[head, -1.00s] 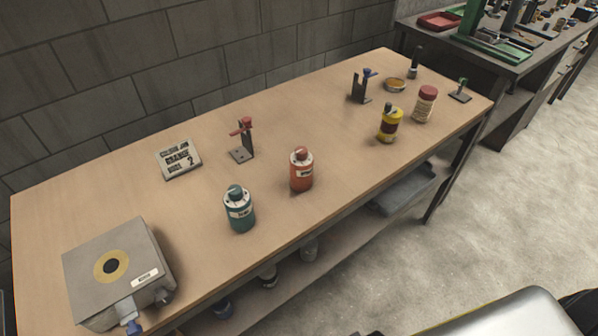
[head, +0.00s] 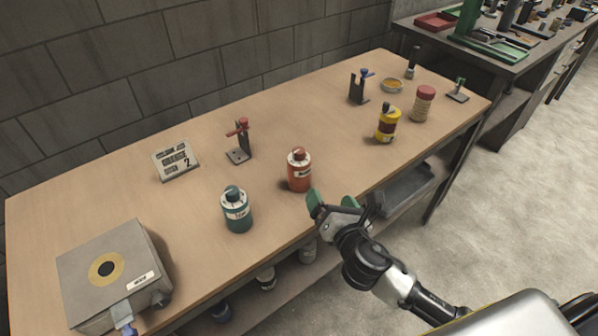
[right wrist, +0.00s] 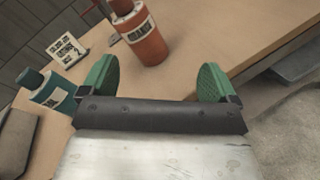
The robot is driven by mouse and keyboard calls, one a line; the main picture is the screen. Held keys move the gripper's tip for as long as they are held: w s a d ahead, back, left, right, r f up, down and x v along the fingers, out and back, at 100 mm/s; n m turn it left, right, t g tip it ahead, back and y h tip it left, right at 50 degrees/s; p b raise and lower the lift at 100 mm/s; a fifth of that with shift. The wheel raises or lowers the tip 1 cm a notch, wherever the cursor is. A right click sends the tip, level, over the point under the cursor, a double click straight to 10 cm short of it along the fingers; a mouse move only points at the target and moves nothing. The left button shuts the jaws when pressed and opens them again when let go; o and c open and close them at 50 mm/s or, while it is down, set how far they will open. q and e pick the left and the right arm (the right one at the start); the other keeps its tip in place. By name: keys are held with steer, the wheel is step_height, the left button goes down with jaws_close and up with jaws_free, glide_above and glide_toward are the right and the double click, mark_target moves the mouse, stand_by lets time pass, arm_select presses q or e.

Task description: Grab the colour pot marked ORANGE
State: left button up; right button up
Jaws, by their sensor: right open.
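The orange-red pot (head: 299,171) with a white label stands upright near the table's front edge; its label is too small to read surely. It also shows in the right wrist view (right wrist: 143,40), beyond the fingers. My right gripper (head: 346,203) is open and empty, just right of and in front of this pot, apart from it. Its green fingertips show in the right wrist view (right wrist: 157,80). A teal pot (head: 236,211) stands to the left, and a yellow pot (head: 387,125) with a dark band stands farther right. My left gripper is not in view.
A small sign (head: 175,161) and a red-topped stand (head: 238,142) are behind the pots. A grey box (head: 112,270) sits at the near left of the wooden table (head: 300,110). A red-capped jar (head: 423,103) stands at the right. The table's middle is clear.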

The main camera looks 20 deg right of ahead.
mark_target(305, 172)
steer(key=n+y, duration=0.1)
steer(key=n, duration=0.1)
steer(key=w+a+n+y, duration=0.1)
steer(key=n, duration=0.2)
steer(key=w+r+n+t+y, duration=0.1)
steer(key=n, duration=0.2)
steer(key=shift+w+a+r, duration=0.1)
steer(key=shift+a, duration=0.2)
steer(key=w, duration=0.2)
steer(key=w+a, duration=0.1)
steer(key=w, duration=0.1)
steer(key=shift+w, duration=0.35)
steer(key=w, duration=0.3)
steer(key=w+a, duration=0.1)
steer(key=w, duration=0.1)
steer(key=shift+w+f, duration=0.35)
steer(key=c, duration=1.1)
steer(key=shift+r+p, duration=0.15)
steer(key=shift+p, duration=0.15)
